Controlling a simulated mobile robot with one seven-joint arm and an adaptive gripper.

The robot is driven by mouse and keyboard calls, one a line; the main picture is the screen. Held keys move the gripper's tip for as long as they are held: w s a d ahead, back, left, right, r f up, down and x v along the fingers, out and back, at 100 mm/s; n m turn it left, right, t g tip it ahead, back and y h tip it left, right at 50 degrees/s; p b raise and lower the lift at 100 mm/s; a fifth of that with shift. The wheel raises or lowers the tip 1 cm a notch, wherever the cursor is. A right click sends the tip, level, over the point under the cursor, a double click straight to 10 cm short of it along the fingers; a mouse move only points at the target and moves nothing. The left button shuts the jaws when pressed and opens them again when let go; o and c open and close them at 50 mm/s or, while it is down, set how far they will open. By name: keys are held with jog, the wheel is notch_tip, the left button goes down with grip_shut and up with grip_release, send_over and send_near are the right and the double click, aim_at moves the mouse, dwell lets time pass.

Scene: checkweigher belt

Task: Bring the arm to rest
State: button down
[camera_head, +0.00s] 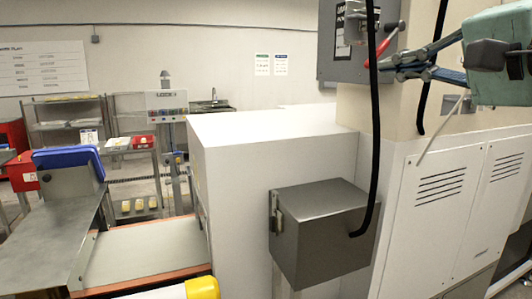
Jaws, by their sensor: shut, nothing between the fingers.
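My gripper (393,64) shows at the upper right, reaching left from a teal body with dark blocks. Its blue finger links come together at the left, and it is shut with nothing seen between the fingers. In the picture it overlaps the lower edge of a grey wall box with a red handle. I cannot tell how far it is from the box. Most of my arm is out of frame.
A white cabinet (245,165) with a grey metal box (325,230) fills the middle. A black cable (374,120) hangs in front. White vented panels (450,210) stand at right. A belt (150,250) and blue-topped unit (68,158) are at left. Shelves stand behind.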

jog(key=s+a+f+n+g+h+p, duration=0.2)
jog(key=a+f+n+g, duration=0.15)
jog(key=a+f, duration=0.4)
jog(key=s+f+n+g+h+p, duration=0.2)
jog(key=s+f+g, duration=0.1)
jog(key=f, duration=0.9)
jog(key=s+f+n+g+h+p, duration=0.2)
jog(key=s+f, duration=0.3)
jog(key=f, duration=0.8)
jog(key=shift+s+n+g, duration=0.4)
jog(key=shift+n+g, duration=0.35)
jog(key=shift+n, duration=0.1)
